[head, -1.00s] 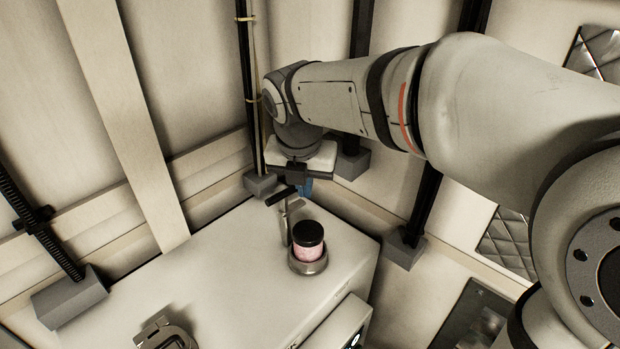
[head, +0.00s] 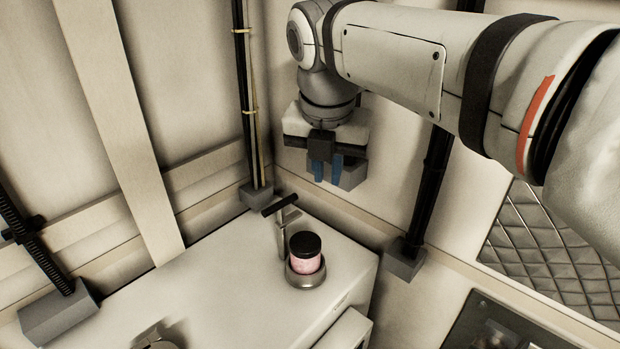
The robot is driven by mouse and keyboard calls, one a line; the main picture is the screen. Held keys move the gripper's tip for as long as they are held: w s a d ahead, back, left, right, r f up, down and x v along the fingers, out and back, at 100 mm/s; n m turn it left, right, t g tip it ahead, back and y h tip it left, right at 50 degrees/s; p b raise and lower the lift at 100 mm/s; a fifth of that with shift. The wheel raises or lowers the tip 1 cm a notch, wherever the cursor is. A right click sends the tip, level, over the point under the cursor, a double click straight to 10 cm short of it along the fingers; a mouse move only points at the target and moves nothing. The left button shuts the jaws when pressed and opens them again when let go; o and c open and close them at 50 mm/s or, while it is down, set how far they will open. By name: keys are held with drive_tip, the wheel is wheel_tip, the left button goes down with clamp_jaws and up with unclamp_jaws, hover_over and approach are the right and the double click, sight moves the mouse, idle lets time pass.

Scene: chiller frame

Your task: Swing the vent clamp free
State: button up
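A metal post with a black crossbar handle (head: 279,204) and a short metal arm stands on the white cabinet top; it looks like the vent clamp. Its arm reaches toward a jar with a black lid (head: 305,244) and pink contents, which sits in a round metal holder (head: 306,279). I cannot tell whether the arm touches the lid. My gripper (head: 327,170) hangs above and behind the clamp, to its right in the picture, clear of it. Its two blue fingers point down with a gap between them and nothing held.
The white cabinet top (head: 220,275) is mostly bare. A metal fitting (head: 155,338) is cut off at the bottom edge. Dark vertical posts with grey feet (head: 404,258) stand along the walls. A quilted panel (head: 555,245) is at the right.

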sight(281, 203)
drive_tip(key=o, duration=0.4)
drive_tip(key=m, duration=0.4)
drive_tip(key=f+m, duration=0.1)
drive_tip(key=m, duration=0.1)
drive_tip(key=shift+w+a+g+y+b, duration=0.25)
drive_tip(key=shift+a+g+y+b, duration=0.05)
drive_tip(key=shift+a+g+b, duration=0.1)
drive_tip(key=shift+o, duration=0.4)
drive_tip(key=m, duration=0.4)
drive_tip(key=a+f+m+b, duration=0.1)
drive_tip(key=m, duration=0.1)
drive_tip(key=shift+w+m+g+y, duration=0.3)
drive_tip(key=shift+w+m+g, duration=0.05)
drive_tip(key=shift+m+g, duration=0.05)
drive_tip(key=w+a+f+m+g+y+b, duration=0.1)
drive_tip(key=a+f+m, duration=0.1)
drive_tip(key=m, duration=0.7)
drive_tip(key=a+f+m+g+y+b, duration=0.1)
drive_tip(key=f+m, duration=0.3)
drive_tip(key=m, duration=0.6)
drive_tip(key=w+a+f+m+g+y+b, duration=0.1)
drive_tip(key=a+f+m, duration=0.2)
drive_tip(key=m, duration=0.7)
drive_tip(key=shift+w+a+y, duration=0.25)
drive_tip(key=shift+w+y, duration=0.1)
drive_tip(key=shift+y, duration=0.05)
clamp_jaws()
